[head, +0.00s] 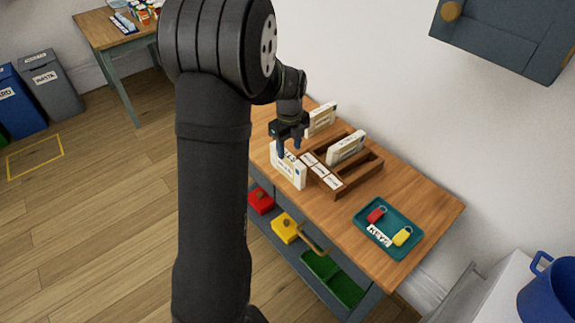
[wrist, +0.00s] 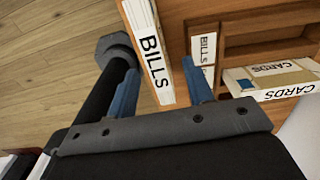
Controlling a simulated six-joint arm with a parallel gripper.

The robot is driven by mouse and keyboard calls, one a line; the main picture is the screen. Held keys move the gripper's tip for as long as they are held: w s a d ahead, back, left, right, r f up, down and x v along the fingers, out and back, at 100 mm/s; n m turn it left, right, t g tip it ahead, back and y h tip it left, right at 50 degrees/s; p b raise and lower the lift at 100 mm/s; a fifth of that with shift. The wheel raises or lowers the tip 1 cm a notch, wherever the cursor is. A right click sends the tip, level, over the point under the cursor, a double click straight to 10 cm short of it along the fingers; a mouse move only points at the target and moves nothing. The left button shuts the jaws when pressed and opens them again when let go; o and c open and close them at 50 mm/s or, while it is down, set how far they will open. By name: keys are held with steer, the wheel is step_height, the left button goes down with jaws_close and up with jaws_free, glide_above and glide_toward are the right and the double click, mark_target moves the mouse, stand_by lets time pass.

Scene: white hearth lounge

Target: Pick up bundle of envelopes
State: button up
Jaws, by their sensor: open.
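A white bundle of envelopes (head: 288,172) stands on its edge at the table's front left, beside the wooden sorter. In the wrist view this bundle (wrist: 150,50) reads "BILLS". My gripper (head: 289,148) is open, pointing down right over it. In the wrist view the blue fingers of my gripper (wrist: 158,70) are apart, with the bundle between or just beyond them; I cannot tell how deep. A second bundle (head: 346,147) rests in the sorter; in the wrist view this bundle (wrist: 270,82) reads "CARDS". A third bundle (head: 321,119) stands at the table's back left.
The wooden sorter (head: 368,172) has label cards (head: 320,171) along its front, one reading "BILLS". A teal tray (head: 376,247) holds a red and a yellow padlock-like tag. Coloured items lie on the shelf below. The table's right part around the tray is clear.

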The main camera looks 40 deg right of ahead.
mark_target(287, 155)
steer(key=shift+w+a+f, duration=0.1)
steer(key=shift+a+f, duration=0.05)
steer(key=shift+f, duration=1.25)
steer(key=shift+a+f, duration=0.1)
steer(key=shift+f, duration=1.25)
steer(key=shift+c, duration=0.2)
jaws_close()
